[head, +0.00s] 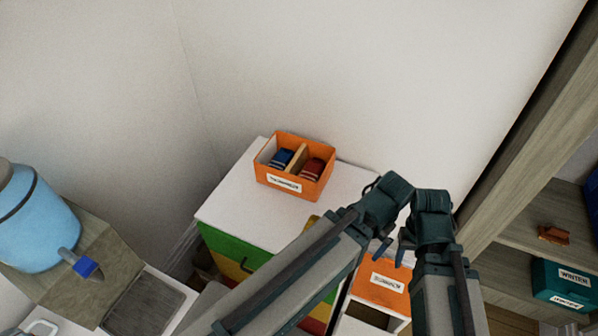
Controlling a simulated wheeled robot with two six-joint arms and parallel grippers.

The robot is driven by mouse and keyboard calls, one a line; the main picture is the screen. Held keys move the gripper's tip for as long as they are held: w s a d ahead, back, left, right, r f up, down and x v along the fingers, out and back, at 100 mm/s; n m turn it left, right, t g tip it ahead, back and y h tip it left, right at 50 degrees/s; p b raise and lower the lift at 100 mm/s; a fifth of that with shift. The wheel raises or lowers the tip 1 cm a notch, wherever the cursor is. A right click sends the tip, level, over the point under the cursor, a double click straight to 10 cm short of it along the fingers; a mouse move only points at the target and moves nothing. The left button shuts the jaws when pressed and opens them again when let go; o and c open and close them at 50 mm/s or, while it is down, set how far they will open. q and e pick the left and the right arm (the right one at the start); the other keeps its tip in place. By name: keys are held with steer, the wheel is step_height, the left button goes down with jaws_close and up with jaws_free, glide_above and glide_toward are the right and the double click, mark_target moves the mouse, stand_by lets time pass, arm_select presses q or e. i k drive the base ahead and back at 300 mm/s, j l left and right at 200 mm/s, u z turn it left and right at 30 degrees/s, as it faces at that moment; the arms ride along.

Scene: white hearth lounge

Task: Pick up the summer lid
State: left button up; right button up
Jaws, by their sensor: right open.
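An orange lid (381,285) with a white label lies low in front of the white cabinet top, below my grippers. The label is too small to read surely. My right gripper (394,250) is open and empty, just above the lid's far edge. My left arm reaches in from the lower left, and its wrist ends close beside the right one. The left gripper's fingers are hard to make out. An open orange box (313,191) with a label stands on the cabinet top (235,205). It holds a blue item (281,159) and a red item (312,169), parted by a divider.
The cabinet has green, yellow and red drawers (238,257). A blue dispenser (38,222) with a tap stands at left. A wooden shelf at right holds a teal box (562,281) labelled WINTER. Walls close off the back.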

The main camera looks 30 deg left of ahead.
mark_target(379, 283)
steer(key=l+u, duration=0.15)
steer(key=l, duration=0.5)
steer(key=l+u, duration=0.15)
steer(key=l, duration=0.55)
steer(key=l+u, duration=0.15)
steer(key=l, duration=0.5)
steer(key=k+l+u, duration=0.15)
steer(key=l, duration=0.5)
steer(key=k+l+u, duration=0.15)
steer(key=l, duration=0.5)
steer(key=i, duration=0.05)
